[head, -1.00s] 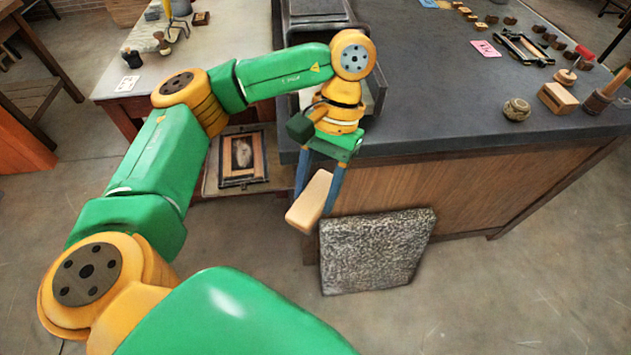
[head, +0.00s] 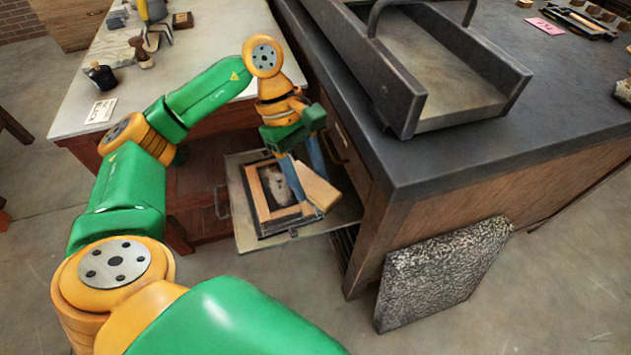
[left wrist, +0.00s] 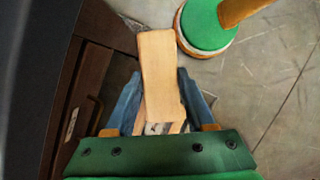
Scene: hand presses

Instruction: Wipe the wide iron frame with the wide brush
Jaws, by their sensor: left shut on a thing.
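My left gripper (head: 314,180) is shut on the wide brush (head: 320,192), which shows as a pale wooden block. In the left wrist view the brush (left wrist: 161,75) sits between the blue fingers; its bristles are hidden. In the head view the brush overlaps the right side of the dark rectangular iron frame (head: 252,207). The frame lies on a flat tray and surrounds light wooden strips and a grey picture block. I cannot tell whether the brush touches it. In the left wrist view the brush hides most of the frame. My right gripper is out of view.
The metal tray (head: 247,239) juts out between the dark-topped counter (head: 440,150) and the white-topped table (head: 88,128). A speckled slab (head: 440,275) leans against the counter. A dark press bed (head: 450,75) stands on the counter. Floor is open at lower left.

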